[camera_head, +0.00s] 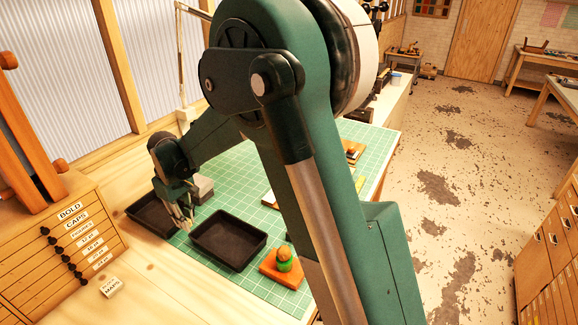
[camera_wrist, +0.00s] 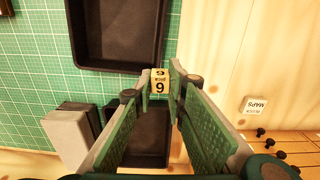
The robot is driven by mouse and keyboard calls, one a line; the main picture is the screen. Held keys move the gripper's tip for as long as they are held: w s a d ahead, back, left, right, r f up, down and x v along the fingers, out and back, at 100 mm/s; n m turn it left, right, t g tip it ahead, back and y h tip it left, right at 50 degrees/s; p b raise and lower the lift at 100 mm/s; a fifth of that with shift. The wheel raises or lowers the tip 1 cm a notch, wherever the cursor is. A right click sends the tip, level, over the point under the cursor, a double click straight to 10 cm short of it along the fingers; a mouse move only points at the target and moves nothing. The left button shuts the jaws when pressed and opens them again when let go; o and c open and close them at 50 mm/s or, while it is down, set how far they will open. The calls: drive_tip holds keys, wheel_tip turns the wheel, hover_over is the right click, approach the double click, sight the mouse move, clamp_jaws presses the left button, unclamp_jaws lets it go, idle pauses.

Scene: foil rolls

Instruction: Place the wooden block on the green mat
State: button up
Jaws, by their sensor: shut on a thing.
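My gripper (camera_wrist: 160,88) is shut on a small yellowish wooden block (camera_wrist: 160,77) marked with a 6, held between the fingertips. In the head view my gripper (camera_head: 187,221) points down near the gap between two black trays; the block cannot be made out there. The green mat (camera_head: 238,167) with a pale grid covers much of the bench, and it also shows in the wrist view (camera_wrist: 30,65).
One black tray (camera_head: 228,238) stands right of my gripper, another (camera_head: 146,214) to its left. A grey block (camera_head: 203,188) sits behind it. An orange board (camera_head: 283,268) with a green item lies at the front. A drawer cabinet (camera_head: 62,240) and a small label card (camera_head: 111,286) are left.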

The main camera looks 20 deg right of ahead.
drive_tip(key=w+d, duration=0.6)
drive_tip(key=w, duration=0.4)
drive_tip(key=w+d+f+p, duration=0.1)
drive_tip(key=w+d, duration=0.5)
drive_tip(key=w, duration=0.4)
drive_tip(key=shift+w+f, duration=0.15)
drive_tip(key=shift+f, duration=0.15)
drive_tip(key=shift+f, duration=0.15)
hover_over(222, 207)
drive_tip(key=shift+w+d+f+p, duration=0.1)
drive_tip(key=shift+f+p, duration=0.2)
drive_tip(key=shift+f, duration=2.7)
drive_tip(key=shift+f, duration=1.85)
drive_tip(key=shift+f, duration=0.25)
drive_tip(key=o, duration=0.7)
drive_tip(key=shift+r, duration=0.1)
drive_tip(key=shift+c, duration=0.2)
